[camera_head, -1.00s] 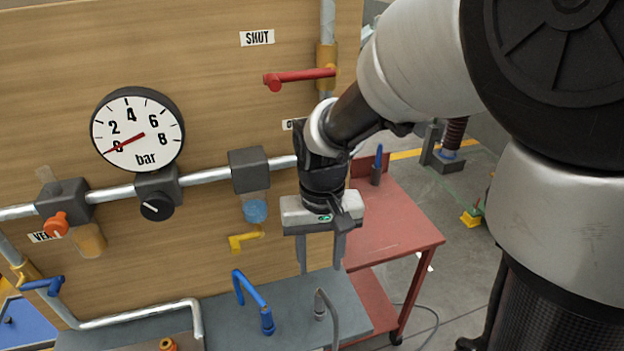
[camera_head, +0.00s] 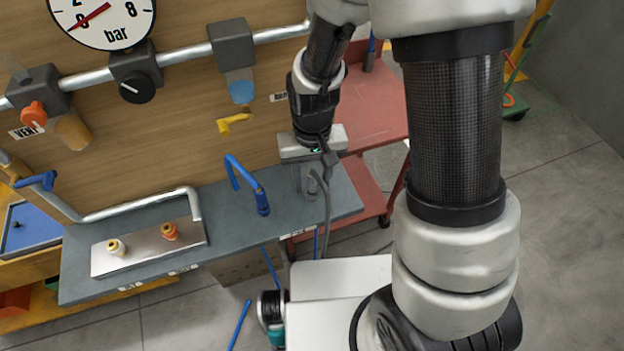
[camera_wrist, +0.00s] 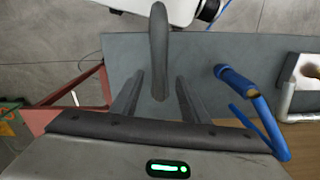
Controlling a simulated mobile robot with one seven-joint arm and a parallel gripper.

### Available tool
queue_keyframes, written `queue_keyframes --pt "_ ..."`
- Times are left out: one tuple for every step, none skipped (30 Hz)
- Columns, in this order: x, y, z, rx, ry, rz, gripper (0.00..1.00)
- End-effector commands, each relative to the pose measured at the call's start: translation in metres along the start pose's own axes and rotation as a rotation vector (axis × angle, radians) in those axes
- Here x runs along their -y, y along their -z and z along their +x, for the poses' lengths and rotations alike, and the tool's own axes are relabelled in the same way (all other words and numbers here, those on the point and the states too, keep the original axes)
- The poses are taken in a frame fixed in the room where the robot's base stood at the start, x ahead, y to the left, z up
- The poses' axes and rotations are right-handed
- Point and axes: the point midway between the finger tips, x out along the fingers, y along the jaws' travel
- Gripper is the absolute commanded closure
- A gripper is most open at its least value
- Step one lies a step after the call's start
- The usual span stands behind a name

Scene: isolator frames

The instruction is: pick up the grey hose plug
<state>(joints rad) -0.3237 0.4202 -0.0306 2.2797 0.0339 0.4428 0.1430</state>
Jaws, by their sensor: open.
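The grey hose plug (camera_head: 312,187) is at the right end of the grey shelf (camera_head: 225,205), with its grey hose (camera_head: 327,215) bending over the front edge. My gripper (camera_head: 310,178) points down over it, its open fingers close around the plug in the head view and partly hiding it. In the wrist view, the grey hose (camera_wrist: 158,45) comes down between the two open fingers of my gripper (camera_wrist: 160,82). A gap shows on each side of it. I cannot tell whether the fingers touch the plug.
A blue hose plug (camera_head: 262,203) with a blue hose stands just left on the shelf; it also shows in the wrist view (camera_wrist: 240,85). A metal plate (camera_head: 140,248) holds a white and an orange fitting. A red cart (camera_head: 372,125) is behind, right of the panel.

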Motion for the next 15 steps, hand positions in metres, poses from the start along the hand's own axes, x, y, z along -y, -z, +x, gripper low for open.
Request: queue_keyframes --pt "0.0001 0.0001 0.0016 -0.001 0.000 0.000 0.59" --pt "0.0001 0.0003 0.0019 -0.001 0.000 0.000 0.59" --pt "0.0001 0.0004 0.0018 -0.002 0.000 0.000 0.59" --pt "0.0001 0.0004 0.0017 -0.002 0.001 0.000 0.59" --pt "0.0001 0.0004 0.0016 -0.002 0.001 0.000 0.59" --pt "0.0002 0.0004 0.0016 -0.002 0.001 0.000 0.59" --pt "0.0002 0.0004 0.0015 -0.002 0.001 0.000 0.59" --pt "0.0002 0.0004 0.0015 -0.002 0.001 0.000 0.64" --pt "0.0001 0.0004 0.0015 -0.001 0.000 0.000 0.71" --pt "0.0001 0.0004 0.0015 -0.001 0.000 0.000 0.76" --pt "0.0001 0.0004 0.0014 -0.001 0.000 0.000 0.81" --pt "0.0001 0.0004 0.0014 -0.001 0.000 0.000 0.88" --pt "0.0001 0.0004 0.0014 -0.001 0.000 0.000 0.93" --pt "0.0001 0.0004 0.0014 -0.001 0.000 0.000 0.98" --pt "0.0001 0.0004 0.0014 -0.001 0.000 0.000 1.00"
